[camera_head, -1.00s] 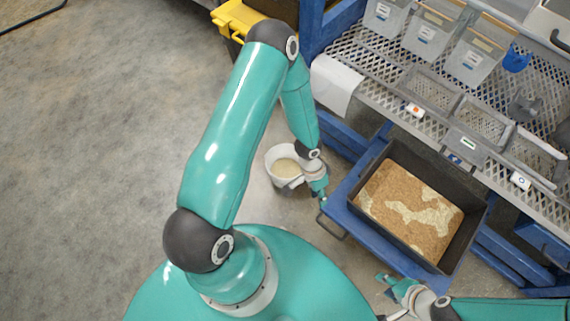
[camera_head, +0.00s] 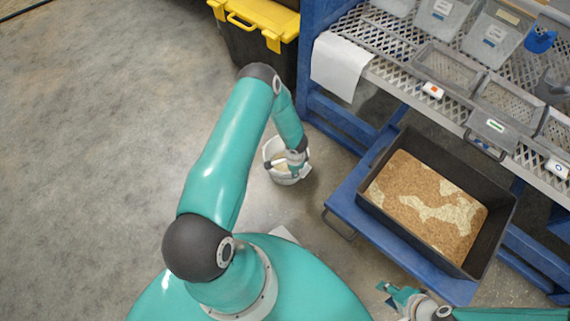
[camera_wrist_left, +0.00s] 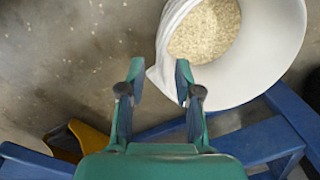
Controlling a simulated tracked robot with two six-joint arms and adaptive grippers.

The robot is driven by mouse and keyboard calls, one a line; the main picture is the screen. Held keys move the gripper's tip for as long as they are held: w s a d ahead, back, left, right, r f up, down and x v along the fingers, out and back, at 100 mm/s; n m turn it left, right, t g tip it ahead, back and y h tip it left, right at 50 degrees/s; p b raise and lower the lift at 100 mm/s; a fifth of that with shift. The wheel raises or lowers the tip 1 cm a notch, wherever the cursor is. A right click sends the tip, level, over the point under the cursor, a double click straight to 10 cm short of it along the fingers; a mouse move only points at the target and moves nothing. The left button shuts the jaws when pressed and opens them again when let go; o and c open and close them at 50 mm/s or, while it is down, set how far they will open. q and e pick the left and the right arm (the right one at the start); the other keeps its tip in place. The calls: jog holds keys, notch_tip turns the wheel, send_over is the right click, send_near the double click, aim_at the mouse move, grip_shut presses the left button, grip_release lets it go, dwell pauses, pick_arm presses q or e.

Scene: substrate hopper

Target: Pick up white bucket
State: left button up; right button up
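The white bucket (camera_head: 284,179) stands on the floor left of the blue cart, with pale grainy material inside. My left gripper (camera_head: 293,171) is at the bucket and hides part of it in the head view. In the left wrist view, the left gripper (camera_wrist_left: 159,82) is open, and the edge of the bucket (camera_wrist_left: 265,60) shows between its fingertips. The right finger overlaps the bucket's inside. I cannot tell whether either finger touches it. My right gripper (camera_head: 386,293) looks open and empty in front of the blue cart.
A black bin (camera_head: 372,198) with brown and pale substrate sits on the blue cart (camera_head: 345,205), right of the bucket. A mesh shelf with clear containers stands behind. A black crate with a yellow lid (camera_head: 258,22) stands at the back. The floor at left is clear.

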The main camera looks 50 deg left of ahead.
pick_arm(q)
jog(key=f+b, duration=0.1)
jog(key=f, duration=0.1)
jog(key=f+b, duration=0.1)
jog(key=f, duration=0.2)
jog(key=f+b, duration=0.1)
jog(key=f, duration=0.1)
jog(key=shift+w+a+f, duration=0.3)
jog(key=shift+a+f, duration=0.1)
grip_shut()
